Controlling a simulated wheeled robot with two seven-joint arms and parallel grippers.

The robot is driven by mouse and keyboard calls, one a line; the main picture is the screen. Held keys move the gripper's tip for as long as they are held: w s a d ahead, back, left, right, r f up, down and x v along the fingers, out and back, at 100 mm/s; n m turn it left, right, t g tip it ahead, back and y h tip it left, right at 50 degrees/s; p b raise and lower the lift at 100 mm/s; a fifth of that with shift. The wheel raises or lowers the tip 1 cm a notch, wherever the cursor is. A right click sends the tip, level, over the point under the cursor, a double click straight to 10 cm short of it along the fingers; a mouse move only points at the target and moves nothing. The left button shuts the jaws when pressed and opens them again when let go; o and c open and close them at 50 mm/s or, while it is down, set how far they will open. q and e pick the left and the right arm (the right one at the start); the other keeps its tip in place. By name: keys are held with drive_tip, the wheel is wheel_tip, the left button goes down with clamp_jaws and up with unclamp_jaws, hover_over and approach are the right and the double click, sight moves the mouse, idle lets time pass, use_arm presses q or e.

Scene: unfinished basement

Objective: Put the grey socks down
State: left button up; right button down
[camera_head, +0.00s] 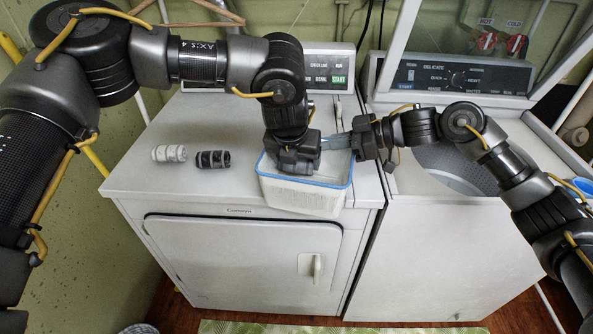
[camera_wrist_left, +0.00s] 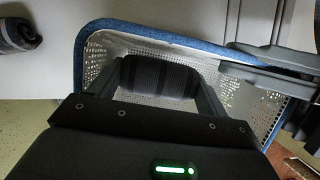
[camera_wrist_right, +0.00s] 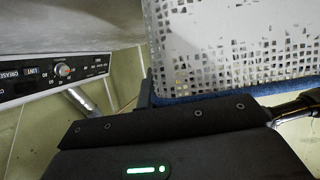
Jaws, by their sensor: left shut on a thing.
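My left gripper (camera_head: 297,166) points down into the white basket with a blue rim (camera_head: 306,196). It is shut on a dark grey striped sock roll (camera_wrist_left: 160,78), which hangs between its fingers inside the basket in the left wrist view. In the head view the gripper hides this roll. My right gripper (camera_head: 338,142) is at the basket's right rim; whether its jaws are open or shut is unclear. A dark striped sock roll (camera_head: 213,159) and a pale grey-white roll (camera_head: 169,153) lie on the dryer top.
The basket stands on the white dryer (camera_head: 240,190), near its right front edge. The dryer's top left is bare around the rolls. An open washer (camera_head: 455,165) stands to the right, with my right arm over it. A control panel (camera_head: 330,70) rises behind.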

sight(295, 171)
use_arm(q)
drive_tip(key=shift+f, duration=1.8)
use_arm(e)
drive_tip(key=shift+f, duration=0.1)
use_arm(q)
drive_tip(key=shift+f, duration=0.1)
use_arm(e)
drive_tip(key=shift+s, duration=0.1)
use_arm(q)
drive_tip(key=o, duration=0.8)
drive_tip(key=shift+a, duration=0.1)
drive_tip(key=shift+s+r, duration=0.1)
drive_tip(key=shift+r, duration=0.4)
drive_tip(key=v, duration=1.1)
drive_tip(key=shift+s+r, duration=0.1)
drive_tip(key=shift+s, duration=0.05)
use_arm(e)
drive_tip(key=c, duration=1.5)
unclamp_jaws()
drive_tip(key=shift+c, duration=0.2)
